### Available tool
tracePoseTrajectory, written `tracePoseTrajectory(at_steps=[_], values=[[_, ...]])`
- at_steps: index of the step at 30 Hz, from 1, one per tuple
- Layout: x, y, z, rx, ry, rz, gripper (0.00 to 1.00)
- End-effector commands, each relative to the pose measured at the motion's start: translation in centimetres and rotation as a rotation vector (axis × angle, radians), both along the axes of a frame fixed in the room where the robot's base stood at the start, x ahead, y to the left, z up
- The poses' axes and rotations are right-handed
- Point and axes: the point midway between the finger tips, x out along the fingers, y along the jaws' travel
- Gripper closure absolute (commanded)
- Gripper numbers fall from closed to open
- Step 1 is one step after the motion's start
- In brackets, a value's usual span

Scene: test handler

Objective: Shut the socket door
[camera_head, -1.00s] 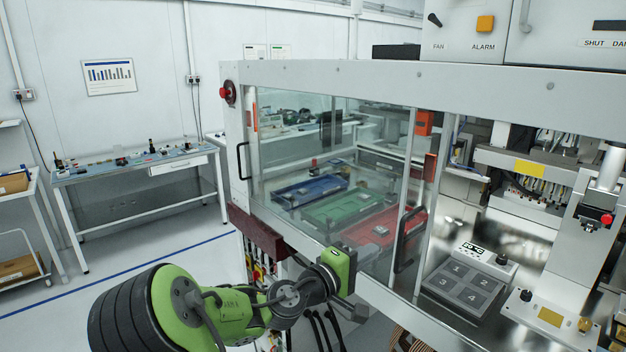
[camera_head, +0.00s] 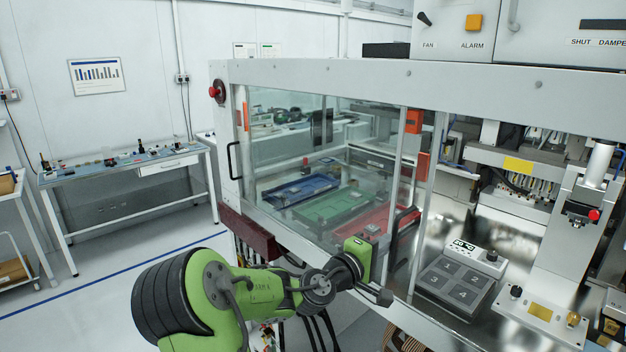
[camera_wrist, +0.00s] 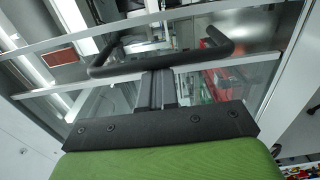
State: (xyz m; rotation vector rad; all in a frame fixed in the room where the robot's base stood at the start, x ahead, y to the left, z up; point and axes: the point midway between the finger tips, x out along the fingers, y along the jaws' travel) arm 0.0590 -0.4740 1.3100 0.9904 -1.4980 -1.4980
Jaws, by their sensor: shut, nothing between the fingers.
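The socket door is a clear sliding pane with a pale frame, and its black bar handle (camera_head: 401,235) is at its right edge. The pane stands left of the sockets, so the opening over the numbered socket block (camera_head: 456,284) is uncovered. My gripper, with its green hand, is just left of the handle in the head view; its fingers are not clear there. In the wrist view my gripper's dark fingers (camera_wrist: 157,78) are together and empty. Their tips reach the middle of the handle bar (camera_wrist: 165,60); I cannot tell whether they touch it.
A dark red block (camera_head: 249,232) projects from the machine's front left. Blue, green (camera_head: 335,207) and red trays lie behind the glass. A second black handle (camera_head: 234,160) is on the left end. A workbench (camera_head: 125,165) stands at the far left, with clear floor before it.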

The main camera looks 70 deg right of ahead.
Motion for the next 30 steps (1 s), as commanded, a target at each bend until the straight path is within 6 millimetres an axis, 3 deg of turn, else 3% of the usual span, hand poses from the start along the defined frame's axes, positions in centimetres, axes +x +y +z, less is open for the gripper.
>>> tracePoseTrajectory(at_steps=[30], values=[[-11.7,5.0,0.0,0.002,-0.002,-0.013,1.0]])
